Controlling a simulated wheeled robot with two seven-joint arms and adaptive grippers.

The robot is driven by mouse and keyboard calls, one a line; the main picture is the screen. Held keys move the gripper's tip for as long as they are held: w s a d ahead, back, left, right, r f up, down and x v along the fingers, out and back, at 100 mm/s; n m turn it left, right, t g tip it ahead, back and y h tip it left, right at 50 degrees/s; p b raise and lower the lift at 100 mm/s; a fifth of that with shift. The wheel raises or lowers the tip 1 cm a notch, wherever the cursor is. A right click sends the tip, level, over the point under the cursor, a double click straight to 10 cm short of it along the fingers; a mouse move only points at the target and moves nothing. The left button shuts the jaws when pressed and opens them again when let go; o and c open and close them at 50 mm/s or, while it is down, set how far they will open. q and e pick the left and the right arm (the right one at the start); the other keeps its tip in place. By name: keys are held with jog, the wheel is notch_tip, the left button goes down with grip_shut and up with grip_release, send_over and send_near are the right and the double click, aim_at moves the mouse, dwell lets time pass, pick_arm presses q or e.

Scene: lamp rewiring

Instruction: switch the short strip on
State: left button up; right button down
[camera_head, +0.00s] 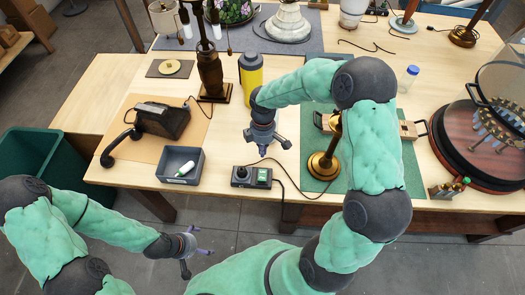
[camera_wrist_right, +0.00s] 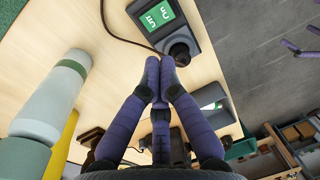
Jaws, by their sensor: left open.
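The short strip (camera_head: 251,177) is a small dark block near the table's front edge, with a green switch (camera_head: 262,177) on its right part and a black plug (camera_head: 241,173) in its left part. In the right wrist view the strip (camera_wrist_right: 165,25) is at the top, its green switch (camera_wrist_right: 157,16) facing up with white marks. No contact is visible. My left gripper (camera_head: 190,252) is open and empty, low in front of the table.
A grey tray (camera_head: 160,172) with a white and green item stands left of the strip. A yellow bottle (camera_head: 250,76) and dark lamp (camera_head: 211,75) stand behind. A brass lamp (camera_head: 322,164) on a green mat is to the right. A dark cord runs from the strip.

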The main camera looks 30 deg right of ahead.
aim_at(262, 178)
jog(key=shift+s+a+r+p, duration=0.15)
jog(key=shift+s+r+p, duration=0.15)
jog(key=shift+p, duration=0.5)
jog(key=shift+f, duration=0.1)
jog(key=f, duration=0.4)
jog(key=s+f, duration=0.1)
jog(key=f, duration=0.4)
jog(key=a+f, duration=0.1)
jog(key=f, duration=0.4)
jog(key=shift+s, duration=0.25)
jog(key=shift+b, duration=0.3)
